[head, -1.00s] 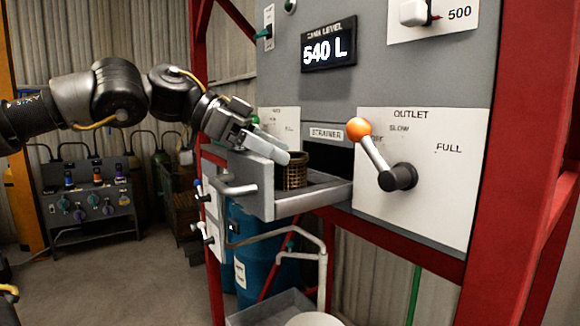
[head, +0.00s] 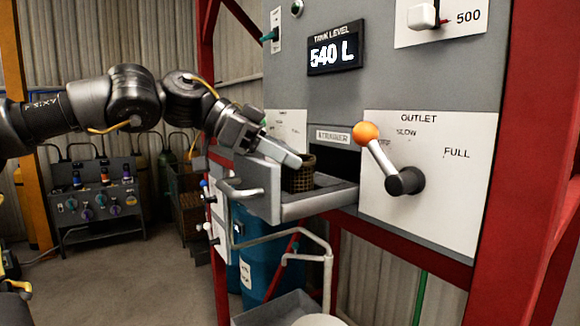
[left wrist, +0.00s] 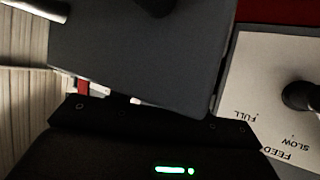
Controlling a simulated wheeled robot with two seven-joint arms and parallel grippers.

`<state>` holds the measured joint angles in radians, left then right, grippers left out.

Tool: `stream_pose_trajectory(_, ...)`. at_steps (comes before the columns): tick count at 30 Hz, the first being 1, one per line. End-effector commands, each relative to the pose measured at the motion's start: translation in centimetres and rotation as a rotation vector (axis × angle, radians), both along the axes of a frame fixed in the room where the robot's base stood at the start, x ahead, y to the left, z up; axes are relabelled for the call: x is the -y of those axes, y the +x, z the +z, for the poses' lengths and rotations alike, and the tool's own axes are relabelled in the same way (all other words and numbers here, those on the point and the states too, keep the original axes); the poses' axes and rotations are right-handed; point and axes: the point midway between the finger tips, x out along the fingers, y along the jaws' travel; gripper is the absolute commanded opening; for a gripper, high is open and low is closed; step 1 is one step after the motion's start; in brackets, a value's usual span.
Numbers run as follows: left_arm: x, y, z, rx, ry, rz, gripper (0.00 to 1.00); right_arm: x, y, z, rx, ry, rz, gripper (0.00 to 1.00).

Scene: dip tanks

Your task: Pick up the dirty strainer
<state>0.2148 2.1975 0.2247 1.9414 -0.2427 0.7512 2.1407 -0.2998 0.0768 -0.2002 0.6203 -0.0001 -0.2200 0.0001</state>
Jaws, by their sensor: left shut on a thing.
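The strainer (head: 303,178), a brown mesh basket, stands upright in the pulled-out drawer (head: 262,190) below the STRAINER label. My left gripper (head: 294,158) reaches in from the left over the drawer front. Its pale fingertips are at the strainer's upper rim, and it is shut on the strainer. The fingers hide part of the rim. The strainer still sits low, within the drawer frame. In the left wrist view the fingertips and strainer cannot be made out. My right gripper is not in view.
An outlet lever with an orange knob (head: 365,133) sticks out right of the drawer. A tank level display (head: 335,47) reads 540 L above. Blue drums (head: 262,262) and a bent grey pipe (head: 328,262) are below. The left wrist view shows a feed panel (left wrist: 262,90).

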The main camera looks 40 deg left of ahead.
Motion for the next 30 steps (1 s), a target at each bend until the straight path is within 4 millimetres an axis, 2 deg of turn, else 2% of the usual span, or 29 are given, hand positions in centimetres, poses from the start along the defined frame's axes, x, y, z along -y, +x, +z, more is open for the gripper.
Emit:
stream_pose_trajectory(5,0.0,0.1,1.1,0.003,0.001,0.001,0.23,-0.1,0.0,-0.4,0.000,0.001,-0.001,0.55)
stream_pose_trajectory(9,0.1,-0.2,3.2,0.005,0.002,0.001,0.23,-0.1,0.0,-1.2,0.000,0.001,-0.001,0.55)
stream_pose_trajectory(18,3.1,-5.1,9.0,0.008,0.002,-0.001,0.23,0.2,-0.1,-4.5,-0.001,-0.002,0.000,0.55)
stream_pose_trajectory(24,5.5,-9.0,11.0,0.005,0.001,0.000,0.23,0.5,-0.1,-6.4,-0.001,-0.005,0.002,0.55)
stream_pose_trajectory(30,6.8,-11.2,12.4,0.002,0.000,0.000,0.24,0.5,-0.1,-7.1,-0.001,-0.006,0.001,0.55)
